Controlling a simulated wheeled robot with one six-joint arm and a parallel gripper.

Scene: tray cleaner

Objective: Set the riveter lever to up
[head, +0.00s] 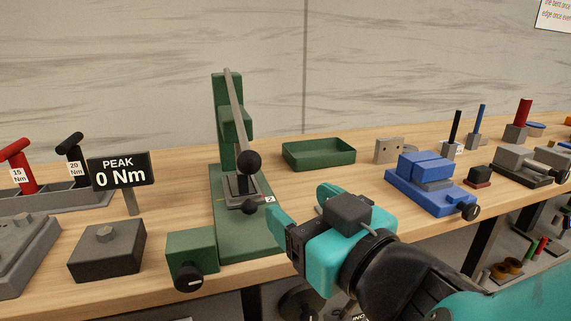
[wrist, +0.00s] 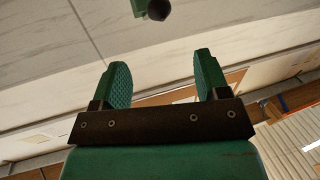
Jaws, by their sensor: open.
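The green riveter (head: 229,118) stands upright on its green base at the middle of the bench in the head view. Its grey lever (head: 236,110) slopes down from the top of the column to a black ball knob (head: 249,161), low in front of the column. In the wrist view, a black ball (wrist: 158,10) shows at the top edge, beyond the open fingers (wrist: 160,65).
A green tray (head: 319,154) lies right of the riveter, and a blue vise (head: 432,183) farther right. The peak display (head: 120,172) and a dark block (head: 106,250) stand to the left. A green block with a black knob (head: 190,262) is at the front edge.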

